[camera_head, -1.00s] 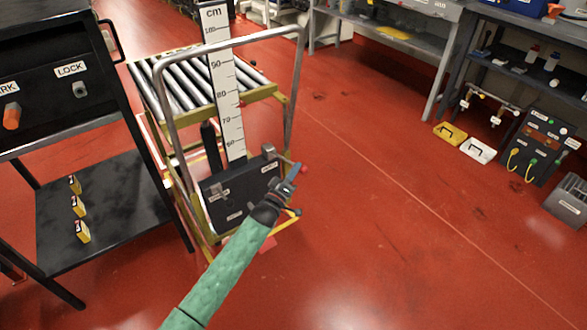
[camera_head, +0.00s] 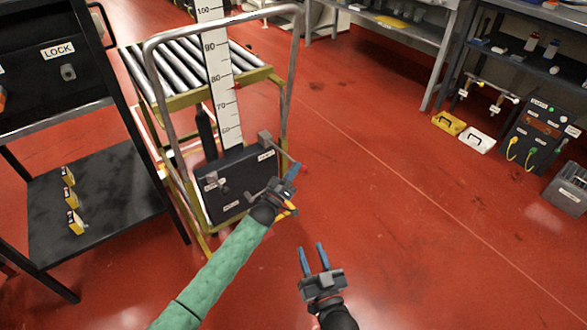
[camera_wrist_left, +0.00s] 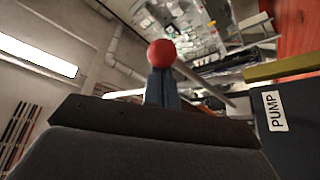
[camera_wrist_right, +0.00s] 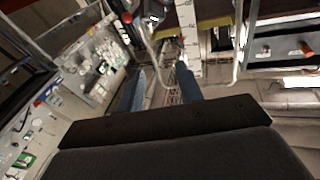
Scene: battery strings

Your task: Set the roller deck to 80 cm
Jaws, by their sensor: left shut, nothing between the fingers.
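The roller deck (camera_head: 185,95), silver rollers in a yellow frame, stands at the left centre. A white cm scale (camera_head: 222,95) rises in front of it; a small red mark shows beside it between the 70 and 80 labels, too small to read exactly. Below is a dark control box (camera_head: 232,195); its PUMP label (camera_wrist_left: 274,111) reads in the left wrist view. A lever with a red knob (camera_head: 303,170) sticks out at the right. My left gripper (camera_head: 291,173) is shut and empty, its tips by the red knob. My right gripper (camera_head: 313,247) is open and empty, lower right.
A silver push handle (camera_head: 289,75) arches over the cart. A black rack (camera_head: 100,195) with several small yellow boxes stands at left. Workbenches and a dark panel (camera_head: 535,140) are at far right. The red floor right of the cart is clear.

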